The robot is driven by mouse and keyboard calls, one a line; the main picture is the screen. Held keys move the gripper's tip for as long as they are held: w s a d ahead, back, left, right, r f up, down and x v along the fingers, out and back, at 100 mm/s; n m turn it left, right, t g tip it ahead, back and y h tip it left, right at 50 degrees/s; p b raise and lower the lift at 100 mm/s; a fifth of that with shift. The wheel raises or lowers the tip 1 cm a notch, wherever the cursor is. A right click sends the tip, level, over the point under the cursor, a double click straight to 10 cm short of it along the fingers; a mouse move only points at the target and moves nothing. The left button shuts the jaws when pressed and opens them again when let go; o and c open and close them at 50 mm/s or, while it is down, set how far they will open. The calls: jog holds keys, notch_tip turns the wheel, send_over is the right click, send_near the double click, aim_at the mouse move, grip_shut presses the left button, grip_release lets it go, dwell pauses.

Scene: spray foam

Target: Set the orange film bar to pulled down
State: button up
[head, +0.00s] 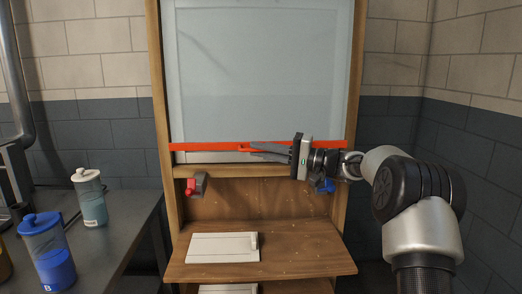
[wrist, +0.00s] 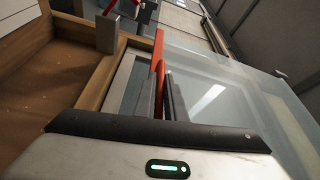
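The orange film bar (head: 205,146) runs level across the front of the wooden cabinet. It lies along the lower edge of a translucent film sheet (head: 260,70), just above a pale ledge. My gripper (head: 245,150) reaches in from the right, its dark fingers near the middle of the bar. In the wrist view the bar (wrist: 158,48) runs down between the two fingers (wrist: 160,85), which are close together on either side of it. The fingers look shut on the bar, and they hide part of it.
A red-handled fitting (head: 194,186) and a blue one (head: 325,186) sit below the ledge. A wooden shelf (head: 320,262) with a white block (head: 222,247) juts out below. Bottles (head: 48,250) stand on the dark table at left.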

jog(key=o, duration=0.4)
jog(key=shift+c, duration=0.2)
notch_tip(320, 180, up, 10)
jog(key=p, duration=0.2)
jog(key=shift+r+p, duration=0.1)
jog(key=shift+p, duration=0.25)
jog(key=shift+d, duration=0.15)
jog(key=v, duration=2)
dwell(0.8)
